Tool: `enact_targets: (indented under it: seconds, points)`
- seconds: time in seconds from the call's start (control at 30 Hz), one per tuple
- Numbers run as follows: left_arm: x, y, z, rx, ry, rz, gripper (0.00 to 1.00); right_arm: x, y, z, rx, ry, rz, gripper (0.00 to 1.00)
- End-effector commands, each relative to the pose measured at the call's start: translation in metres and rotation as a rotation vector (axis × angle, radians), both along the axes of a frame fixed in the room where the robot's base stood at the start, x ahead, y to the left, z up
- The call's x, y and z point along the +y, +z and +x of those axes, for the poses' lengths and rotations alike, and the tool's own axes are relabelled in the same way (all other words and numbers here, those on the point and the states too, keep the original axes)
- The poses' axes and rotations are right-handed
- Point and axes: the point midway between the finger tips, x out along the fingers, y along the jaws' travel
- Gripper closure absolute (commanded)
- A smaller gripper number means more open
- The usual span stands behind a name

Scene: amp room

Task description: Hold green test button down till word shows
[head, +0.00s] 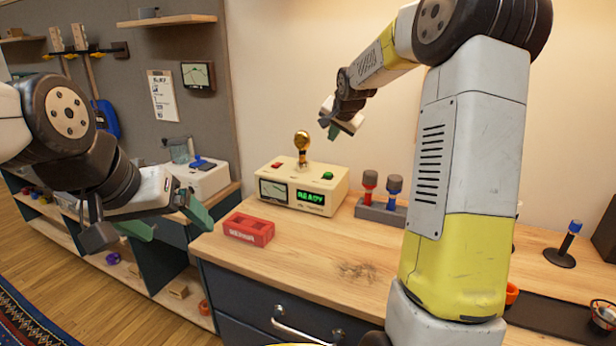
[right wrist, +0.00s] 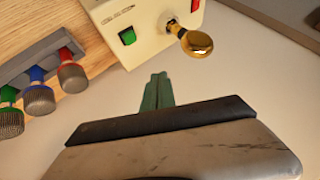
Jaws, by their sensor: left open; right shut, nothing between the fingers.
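The front display (head: 311,198) shows the word READY in green. The green button also shows in the right wrist view (right wrist: 128,37). My right gripper (head: 333,130) is shut and empty, above and apart from the box; its green fingertips (right wrist: 158,88) touch nothing. My left gripper (head: 170,222) is open and empty, left of the bench.
A black mat (head: 550,315) lies at the right. The middle front of the bench is clear.

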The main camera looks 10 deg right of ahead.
Motion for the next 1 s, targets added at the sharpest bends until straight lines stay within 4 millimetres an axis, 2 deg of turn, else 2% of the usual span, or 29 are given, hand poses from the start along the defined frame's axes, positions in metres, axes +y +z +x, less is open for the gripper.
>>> enact_targets:
  seconds: [0.1,0.2,0.67,0.87,1.0]
  points:
    - [0.000,0.000,0.000,0.000,0.000,0.000,0.13,-0.005,-0.011,0.020,-0.011,-0.030,0.030,1.00]
    - [0.000,0.000,0.000,0.000,0.000,0.000,0.13,-0.007,-0.014,0.027,-0.017,-0.041,0.040,1.00]
    - [0.000,0.000,0.000,0.000,0.000,0.000,0.13,-0.007,-0.019,0.028,-0.016,-0.043,0.042,1.00]
    - [0.000,0.000,0.000,0.000,0.000,0.000,0.13,-0.007,-0.041,0.027,-0.014,-0.042,0.042,1.00]
    - [0.000,0.000,0.000,0.000,0.000,0.000,0.13,-0.007,-0.062,0.027,-0.013,-0.042,0.042,1.00]
